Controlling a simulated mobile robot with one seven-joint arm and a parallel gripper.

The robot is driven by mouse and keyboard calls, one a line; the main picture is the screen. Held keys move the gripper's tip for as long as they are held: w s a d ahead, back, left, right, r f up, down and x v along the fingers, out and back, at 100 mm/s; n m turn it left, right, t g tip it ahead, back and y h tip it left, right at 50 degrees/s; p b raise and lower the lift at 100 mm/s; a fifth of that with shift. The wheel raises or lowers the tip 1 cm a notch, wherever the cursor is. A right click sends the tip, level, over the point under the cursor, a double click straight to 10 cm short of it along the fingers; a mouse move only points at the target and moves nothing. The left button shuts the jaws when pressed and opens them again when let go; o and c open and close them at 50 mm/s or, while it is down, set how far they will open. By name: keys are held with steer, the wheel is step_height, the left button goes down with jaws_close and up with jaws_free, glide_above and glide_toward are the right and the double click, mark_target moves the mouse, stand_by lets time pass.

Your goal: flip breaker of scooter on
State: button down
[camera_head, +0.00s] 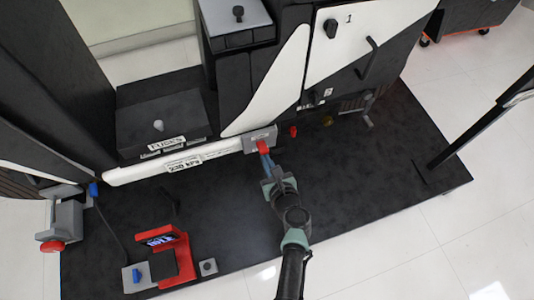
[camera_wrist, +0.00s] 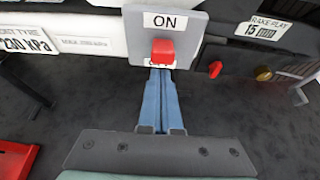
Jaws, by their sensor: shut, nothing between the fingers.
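The breaker is a grey plate (camera_wrist: 192,22) on the side of the scooter (camera_head: 262,85). Its red lever (camera_wrist: 162,52) sits low on the plate, under an "ON" label (camera_wrist: 165,21) and over a lower label that it mostly covers. In the head view the red lever (camera_head: 263,146) shows at the end of my gripper (camera_head: 264,152). My gripper's blue fingers (camera_wrist: 159,75) are shut and empty. Their tips are just below the lever in the wrist view; I cannot tell whether they touch it.
A red knob (camera_wrist: 215,68) and a brass knob (camera_wrist: 263,74) lie right of the breaker. A red stand with a display (camera_head: 163,240) stands at lower left. A grey clamp with a red knob (camera_head: 52,246) is at far left.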

steer(key=shift+f+b, duration=0.1)
steer(key=shift+b, duration=0.2)
steer(key=shift+r+p, duration=0.75)
steer(key=shift+p, duration=0.1)
step_height(320, 180, down, 4)
steer(key=s+b, duration=0.1)
steer(key=b, duration=0.3)
steer(key=s+d+r+p, duration=0.2)
steer(key=s+r+p, duration=0.5)
steer(key=shift+s+d+r, duration=0.2)
steer(key=shift+s+d, duration=0.1)
steer(key=shift+d, duration=0.1)
